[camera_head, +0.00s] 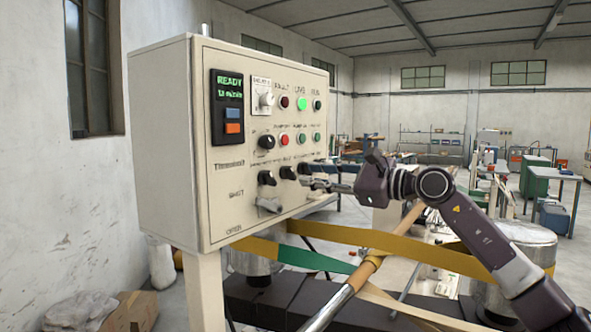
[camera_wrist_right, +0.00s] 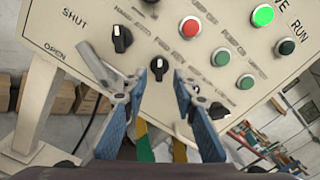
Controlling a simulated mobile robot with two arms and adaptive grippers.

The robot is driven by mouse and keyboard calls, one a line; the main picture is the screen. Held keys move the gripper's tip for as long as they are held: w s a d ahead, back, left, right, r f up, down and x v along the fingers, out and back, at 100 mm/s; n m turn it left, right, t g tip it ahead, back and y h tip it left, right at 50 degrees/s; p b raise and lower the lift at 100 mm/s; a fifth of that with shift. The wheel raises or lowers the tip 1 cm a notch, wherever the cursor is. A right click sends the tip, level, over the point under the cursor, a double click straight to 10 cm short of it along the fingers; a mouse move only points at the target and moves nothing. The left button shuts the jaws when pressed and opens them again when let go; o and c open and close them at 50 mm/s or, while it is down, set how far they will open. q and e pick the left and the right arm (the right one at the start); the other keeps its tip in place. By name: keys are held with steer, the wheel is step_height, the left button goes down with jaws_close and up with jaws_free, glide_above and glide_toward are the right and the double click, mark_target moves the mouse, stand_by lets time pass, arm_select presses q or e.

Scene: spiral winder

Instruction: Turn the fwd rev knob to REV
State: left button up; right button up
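The cream control panel (camera_head: 255,140) carries a row of black selector knobs low on its face. One black knob (camera_wrist_right: 159,67) with a pale pointer lies just beyond my fingertips in the right wrist view; another (camera_wrist_right: 217,110) lies to the right of my right-hand finger. My right gripper (camera_head: 310,176) is close to the panel's lower right. In the wrist view its two blue-grey fingers (camera_wrist_right: 158,85) are apart with nothing between them. My left gripper is not in view.
A silver handle (camera_head: 268,205) sticks out below the knobs, beside the SHUT and OPEN marks.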

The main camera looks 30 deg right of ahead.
mark_target(293, 173)
steer(key=p+x, duration=0.1)
steer(key=x, duration=0.3)
steer(key=shift+w+a+r+p, duration=0.1)
steer(key=shift+r+p, duration=0.05)
steer(key=shift+p, duration=0.2)
steer(key=shift+w+a, duration=0.2)
steer(key=shift+w, duration=0.25)
steer(key=shift+s, duration=0.1)
steer(key=shift+c, duration=0.2)
jaws_close()
